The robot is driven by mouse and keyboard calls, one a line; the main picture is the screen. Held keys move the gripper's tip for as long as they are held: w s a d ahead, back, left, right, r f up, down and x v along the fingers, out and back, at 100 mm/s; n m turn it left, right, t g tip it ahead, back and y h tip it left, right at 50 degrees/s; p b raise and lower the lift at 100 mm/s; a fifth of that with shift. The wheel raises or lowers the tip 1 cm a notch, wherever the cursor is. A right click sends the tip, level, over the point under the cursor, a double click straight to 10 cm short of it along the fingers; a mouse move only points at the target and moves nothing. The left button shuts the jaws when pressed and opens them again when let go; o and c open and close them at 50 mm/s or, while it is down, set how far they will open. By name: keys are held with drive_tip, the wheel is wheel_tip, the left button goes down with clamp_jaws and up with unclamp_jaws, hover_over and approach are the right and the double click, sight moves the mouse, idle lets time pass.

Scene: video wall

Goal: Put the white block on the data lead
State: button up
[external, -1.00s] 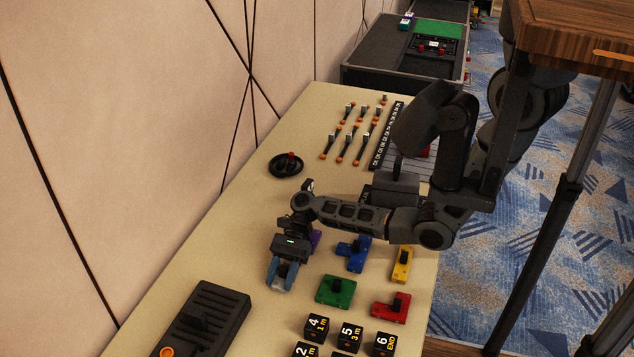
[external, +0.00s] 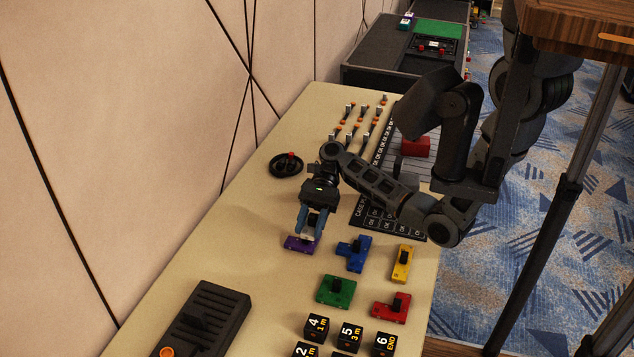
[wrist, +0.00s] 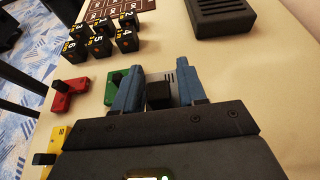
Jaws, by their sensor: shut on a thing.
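My gripper (external: 311,226) points down over the near-left part of the table, its blue fingers closed on the black knob of the white block (external: 307,238). The white block is small and mostly hidden by the fingers. In the picture it overlaps the purple block (external: 293,243); I cannot tell how far above it is. In the wrist view the gripper (wrist: 160,92) has the black knob between its fingers. Several short leads with orange ends (external: 350,138) lie toward the far end of the table, partly behind my arm. I cannot tell which is the data lead.
Blue (external: 353,256), green (external: 335,292), yellow (external: 402,265) and red (external: 390,308) knobbed blocks lie nearby. Black numbered cubes (external: 350,335) and a ribbed black box (external: 207,318) are nearer. A black round dish (external: 284,166) lies left. A lettered black board (external: 362,212) lies under my arm.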

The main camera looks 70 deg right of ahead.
drive_tip(key=shift+d+r, duration=0.2)
drive_tip(key=shift+d, duration=0.1)
drive_tip(key=w+d+m+t+h+p, duration=0.1)
drive_tip(key=w+d+m+t, duration=0.2)
drive_tip(key=d, duration=0.4)
drive_tip(key=w+d+r+m+t+h, duration=0.1)
drive_tip(key=w+d+m+t+h, duration=0.1)
drive_tip(key=w+d+m+t, duration=0.3)
drive_tip(key=w+d+m+t+h+p, duration=0.1)
drive_tip(key=w+d+t, duration=0.1)
drive_tip(key=d, duration=0.6)
drive_tip(key=w+d+r+m+t+h+p, duration=0.15)
drive_tip(key=d+m+t+h, duration=0.5)
drive_tip(key=d, duration=1.55)
drive_tip(key=m+g+h+b, duration=0.3)
drive_tip(key=b, duration=0.1)
hover_over(290, 162)
drive_tip(key=shift+n, duration=0.25)
wheel_tip(290, 162, down, 6)
drive_tip(key=shift+a+f, duration=0.1)
wheel_tip(290, 162, down, 4)
drive_tip(key=b, duration=0.4)
drive_tip(key=shift+w+b, duration=0.1)
drive_tip(key=shift+b, duration=0.2)
